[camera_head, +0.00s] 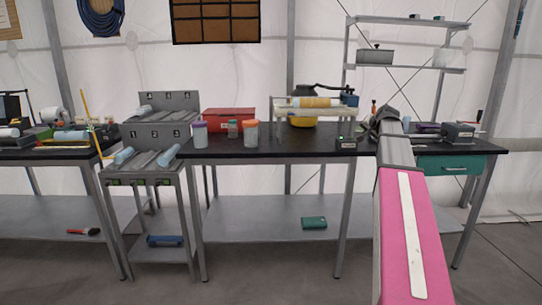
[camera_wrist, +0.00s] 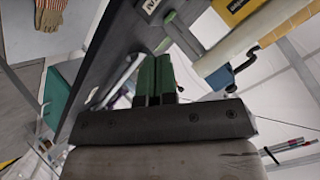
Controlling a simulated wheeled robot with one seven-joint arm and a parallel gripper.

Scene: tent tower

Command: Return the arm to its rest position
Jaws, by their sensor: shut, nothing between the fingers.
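My arm reaches forward from the lower right of the head view, its pink link (camera_head: 412,235) passing in front of the right part of the dark-topped bench (camera_head: 330,145). My gripper is at the arm's far end, near the bench; its fingers cannot be made out in the head view. In the wrist view my gripper's green fingers (camera_wrist: 154,80) are together with nothing between them. The wrist picture is tilted, with the dark bench top beside the fingers.
On the bench stand a red box (camera_head: 230,120), a white jar with an orange lid (camera_head: 251,132), a rack with a yellow roll (camera_head: 311,102) and a small grey device (camera_head: 458,135). A teal drawer (camera_head: 450,164) hangs below. A grey shelf unit (camera_head: 408,70) rises behind. The foreground floor looks clear.

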